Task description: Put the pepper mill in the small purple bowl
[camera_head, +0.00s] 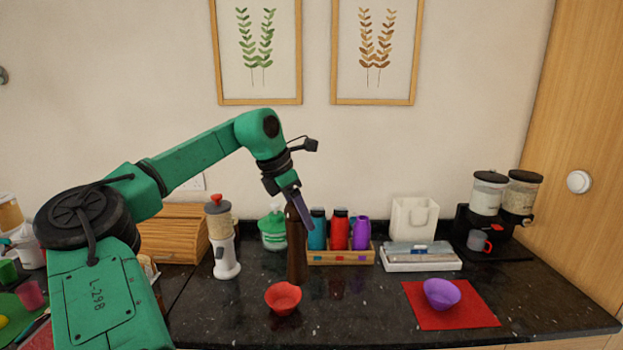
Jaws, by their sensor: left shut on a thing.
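The pepper mill (297,255) is tall, dark brown and upright, behind the red bowl and left of the wooden rack. My left gripper (303,208) reaches down from above and is shut on the upper part of the mill. One purple-grey finger shows in front of the mill; the other finger is hidden. I cannot tell whether the base of the mill touches the counter. The small purple bowl (441,293) sits to the right on a red mat (422,316) and looks empty. My right gripper is out of view.
A red bowl (283,298) stands just in front of the mill. A wooden rack (341,258) holds bottles behind it, with a white tray (421,262) to its right. A white and red grinder (224,250) stands left. The dark counter (350,310) is clear between the bowls.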

